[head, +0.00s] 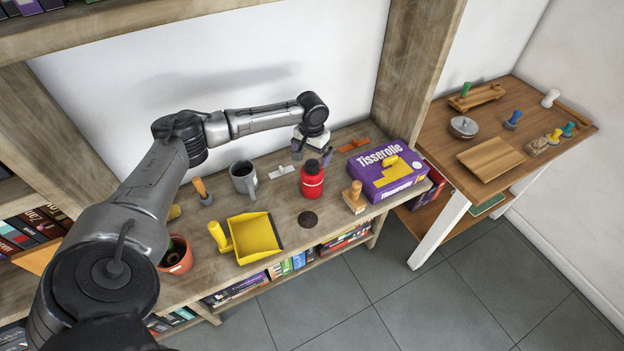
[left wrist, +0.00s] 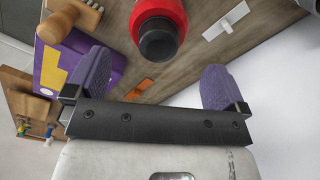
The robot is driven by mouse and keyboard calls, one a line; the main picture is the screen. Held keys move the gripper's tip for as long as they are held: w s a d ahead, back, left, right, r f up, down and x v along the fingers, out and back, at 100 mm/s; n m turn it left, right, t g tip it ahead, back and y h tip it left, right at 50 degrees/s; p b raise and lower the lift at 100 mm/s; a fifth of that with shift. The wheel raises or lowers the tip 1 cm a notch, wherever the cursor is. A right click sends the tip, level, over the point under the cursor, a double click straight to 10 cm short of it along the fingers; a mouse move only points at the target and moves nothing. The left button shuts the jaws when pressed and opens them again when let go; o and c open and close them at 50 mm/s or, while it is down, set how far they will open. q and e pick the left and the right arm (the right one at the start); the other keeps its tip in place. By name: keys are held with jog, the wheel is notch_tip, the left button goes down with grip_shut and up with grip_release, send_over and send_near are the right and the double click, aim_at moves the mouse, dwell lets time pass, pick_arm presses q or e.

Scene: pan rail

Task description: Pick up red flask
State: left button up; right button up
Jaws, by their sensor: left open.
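The red flask (head: 312,181) stands upright on the wooden shelf, with a dark cap on top. In the left wrist view the flask (left wrist: 158,20) shows at the top centre, seen from above, its dark cap towards me. My left gripper (head: 313,150) is open above and just behind the flask in the head view. In the left wrist view its two purple finger pads (left wrist: 155,88) are spread wide with nothing between them, and the flask lies beyond the fingertips. My right gripper is in neither view.
A dark disc (head: 308,219) lies in front.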

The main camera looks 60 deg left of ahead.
aim_at(312, 163)
pick_arm(q)
jog(key=shift+s+d+f+p, duration=0.1)
jog(key=shift+f+p, duration=0.3)
jog(key=shift+f, duration=0.75)
jog(key=shift+d+f+p, duration=0.1)
jog(key=shift+f+p, duration=0.25)
jog(key=shift+f, duration=0.8)
jog(key=shift+a+f, duration=0.1)
jog(key=shift+f, duration=0.65)
jog(key=c, duration=0.8)
jog(key=shift+r, duration=0.1)
jog(key=c, duration=0.5)
